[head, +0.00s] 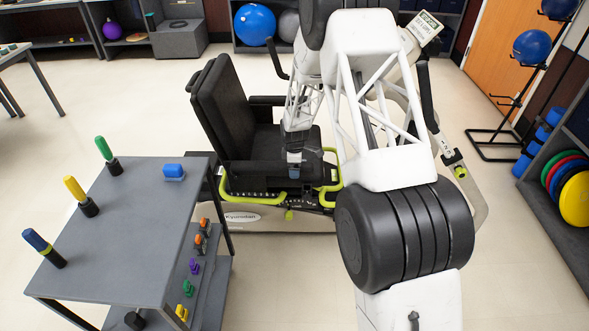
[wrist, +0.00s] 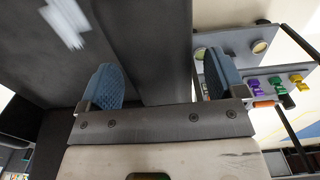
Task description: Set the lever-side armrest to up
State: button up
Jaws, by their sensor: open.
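The recumbent stepper has a black seat (head: 222,105) with a tall backrest at the left in the head view. Its near-side armrest (head: 255,173) is a black bar lying roughly level beside the seat, above yellow-green levers (head: 290,214). The far armrest (head: 266,100) also lies level. My gripper (head: 294,172) is low at the front end of the near armrest. In the wrist view its blue fingers (wrist: 163,85) are spread apart, with a dark bar-like surface (wrist: 162,45) beyond and between them. I cannot tell whether they touch it.
A grey cart (head: 140,225) with coloured handles and clips stands close at the near left; its clips (wrist: 276,84) show in the wrist view. The stepper's upright arm handle (head: 426,95) is at the right. Open floor lies behind the seat.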

jog(key=shift+f, duration=0.7)
jog(key=c, duration=1.3)
jog(key=shift+r, duration=0.15)
